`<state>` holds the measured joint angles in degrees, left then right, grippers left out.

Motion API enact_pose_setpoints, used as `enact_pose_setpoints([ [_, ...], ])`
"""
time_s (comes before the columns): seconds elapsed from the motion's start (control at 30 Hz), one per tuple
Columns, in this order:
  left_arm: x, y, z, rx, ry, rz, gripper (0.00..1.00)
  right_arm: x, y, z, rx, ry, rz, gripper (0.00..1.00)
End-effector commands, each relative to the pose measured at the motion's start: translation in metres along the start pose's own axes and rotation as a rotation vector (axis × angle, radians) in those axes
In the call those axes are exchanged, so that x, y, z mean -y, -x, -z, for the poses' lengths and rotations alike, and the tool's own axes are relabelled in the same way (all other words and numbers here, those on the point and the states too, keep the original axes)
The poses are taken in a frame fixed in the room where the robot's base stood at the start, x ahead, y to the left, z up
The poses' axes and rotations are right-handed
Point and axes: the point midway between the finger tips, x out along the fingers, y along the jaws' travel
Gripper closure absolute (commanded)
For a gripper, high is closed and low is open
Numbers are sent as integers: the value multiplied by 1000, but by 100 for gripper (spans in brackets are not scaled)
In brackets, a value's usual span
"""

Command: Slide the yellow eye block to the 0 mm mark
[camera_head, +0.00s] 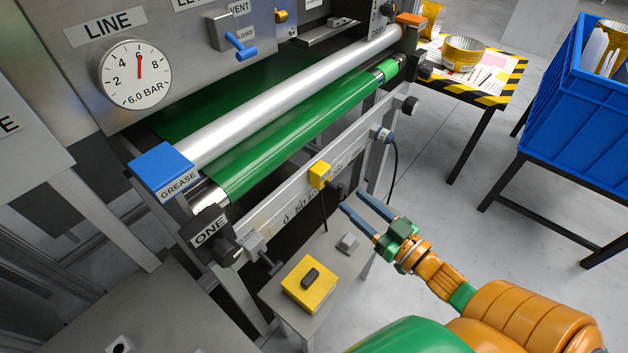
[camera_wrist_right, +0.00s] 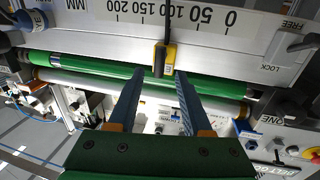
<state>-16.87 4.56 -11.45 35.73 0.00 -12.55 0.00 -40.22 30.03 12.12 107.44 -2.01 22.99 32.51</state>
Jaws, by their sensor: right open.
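The yellow eye block (camera_head: 319,174) sits on the pale scale rail (camera_head: 291,198) along the front of the green belt, with a dark stem sticking out toward my gripper. In the right wrist view the eye block (camera_wrist_right: 165,58) is beside the rail's printed numbers, left of the 50 and 0 labels, away from the 0 mark (camera_wrist_right: 230,18). My right gripper (camera_head: 352,200) is open and empty, its blue fingers just short of the block. In the wrist view its fingertips (camera_wrist_right: 160,72) lie either side of the block's lower end; contact cannot be told. My left gripper is not in view.
The green belt (camera_head: 300,137) and a silver roller (camera_head: 290,95) run behind the rail. A yellow box (camera_head: 308,285) rests on a low stand below.

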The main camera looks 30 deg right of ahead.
Motion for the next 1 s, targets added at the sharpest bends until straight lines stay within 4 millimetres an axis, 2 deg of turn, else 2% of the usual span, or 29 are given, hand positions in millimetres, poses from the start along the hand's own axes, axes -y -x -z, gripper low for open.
enact_pose_setpoints([
  [0.2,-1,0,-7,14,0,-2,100,0,-41,2,-5,2,0,50],
  [0.33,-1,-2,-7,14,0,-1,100,0,-58,2,-3,0,-1,50],
  [0.47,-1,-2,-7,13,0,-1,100,0,-66,1,1,0,-2,50],
  [0.7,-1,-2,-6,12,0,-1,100,0,-66,1,2,0,-2,50],
  [0.8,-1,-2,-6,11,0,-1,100,0,-66,1,2,0,-2,78],
  [0.9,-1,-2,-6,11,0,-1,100,0,-66,1,2,0,-2,100],
  [1.0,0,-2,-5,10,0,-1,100,0,-66,0,4,0,-3,100],
])
